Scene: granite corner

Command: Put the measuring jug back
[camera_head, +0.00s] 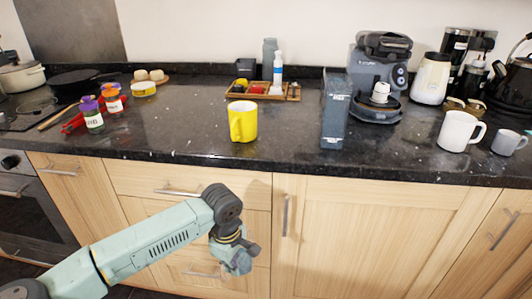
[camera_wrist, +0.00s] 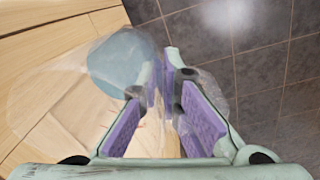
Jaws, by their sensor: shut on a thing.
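The measuring jug (camera_wrist: 55,85) appears as a clear, see-through body in the wrist view, with faint red marks near the fingers. My gripper (camera_wrist: 165,85) is shut on it, with the purple finger pads on either side of a clear part; whether that is wall or handle I cannot tell. A pale blue round shape shows through or behind the jug. In the head view my gripper (camera_head: 237,262) is low in front of the wooden cabinets, below the counter edge, and the jug is hard to make out there.
The dark granite counter (camera_head: 280,160) has free room left and right of a yellow mug (camera_head: 243,121). A grey box (camera_head: 335,112), a coffee machine (camera_head: 379,75) and a white mug (camera_head: 459,131) stand to the right. Spice jars (camera_head: 93,115) stand left. A wooden tray (camera_head: 290,95) lies behind.

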